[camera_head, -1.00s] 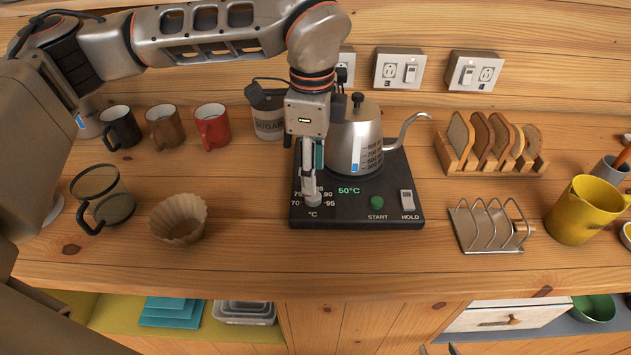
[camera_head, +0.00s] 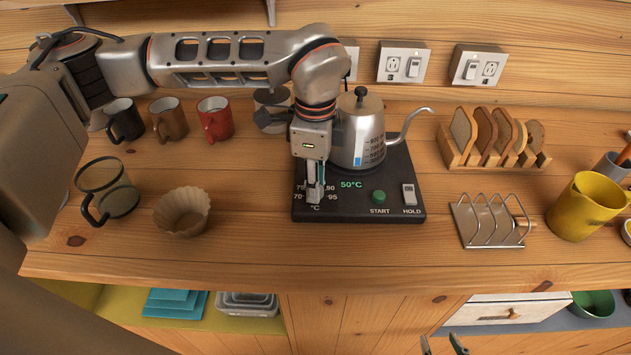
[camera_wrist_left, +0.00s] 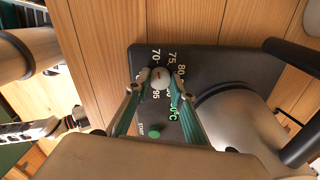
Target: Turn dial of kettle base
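The kettle base (camera_head: 340,214) is a dark slab with the steel kettle (camera_head: 352,135) standing on its back part. Its dial is a pale round knob at the front left, ringed by temperature numbers. The dial (camera_wrist_left: 160,77) shows clearly in the left wrist view. My left gripper (camera_head: 314,192) points down over the dial. In the wrist view its fingertips (camera_wrist_left: 160,76) lie on either side of the dial, very near it; whether they press on it I cannot tell. The display reads 50°C. My right gripper (camera_head: 442,346) shows only two separated fingertips at the bottom edge.
A green START button (camera_head: 378,196) and a HOLD switch (camera_head: 409,194) are on the base. Mugs, a glass jug (camera_head: 122,200) and a paper filter (camera_head: 183,212) stand left. A wire rack (camera_head: 488,221), toast holder (camera_head: 462,157) and yellow jug (camera_head: 575,208) stand right.

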